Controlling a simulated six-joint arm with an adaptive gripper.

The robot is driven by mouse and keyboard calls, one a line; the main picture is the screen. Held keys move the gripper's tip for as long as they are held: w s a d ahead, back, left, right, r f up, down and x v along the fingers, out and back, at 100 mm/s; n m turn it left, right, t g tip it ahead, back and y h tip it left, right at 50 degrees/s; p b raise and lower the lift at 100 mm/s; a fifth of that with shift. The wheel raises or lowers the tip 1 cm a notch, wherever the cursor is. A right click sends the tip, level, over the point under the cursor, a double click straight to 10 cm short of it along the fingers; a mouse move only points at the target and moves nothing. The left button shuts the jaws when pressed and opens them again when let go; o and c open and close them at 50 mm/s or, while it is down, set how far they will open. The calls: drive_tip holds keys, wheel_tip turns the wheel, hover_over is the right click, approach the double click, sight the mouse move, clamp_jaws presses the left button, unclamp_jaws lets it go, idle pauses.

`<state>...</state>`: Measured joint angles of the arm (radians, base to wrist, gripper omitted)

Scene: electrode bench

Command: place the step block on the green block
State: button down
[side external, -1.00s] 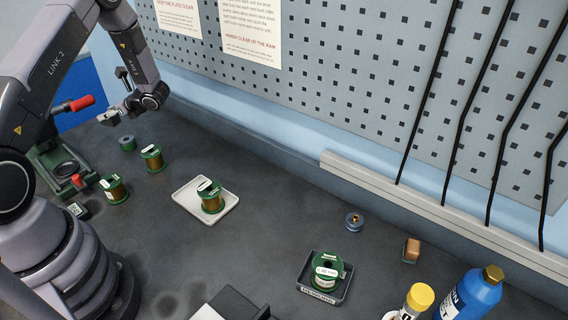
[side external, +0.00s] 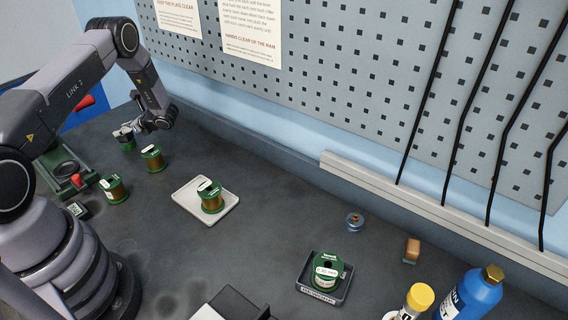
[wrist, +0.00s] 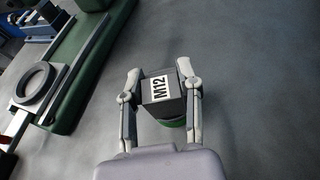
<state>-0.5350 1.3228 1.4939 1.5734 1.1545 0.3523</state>
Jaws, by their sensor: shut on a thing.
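My gripper (side external: 123,132) is at the far left of the bench in the side view. In the wrist view my gripper (wrist: 159,74) is shut on the step block (wrist: 150,91), a dark grey block with a white M12 label, one finger on each side. A round green piece, seemingly the green block (wrist: 172,123), shows just below the step block, mostly hidden by it. In the side view the green block (side external: 127,146) is directly under my gripper. I cannot tell whether the two touch.
Green-ended copper spools (side external: 152,158) and (side external: 114,189) stand close by. A white tray (side external: 184,201) holds another spool. A green press (side external: 62,165) stands at left. A dark tray (side external: 318,293), a blue round piece (side external: 355,221) and bottles (side external: 470,298) are farther right.

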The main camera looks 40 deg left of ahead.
drive_tip(key=shift+f, duration=0.1)
drive_tip(key=c, duration=0.7)
unclamp_jaws()
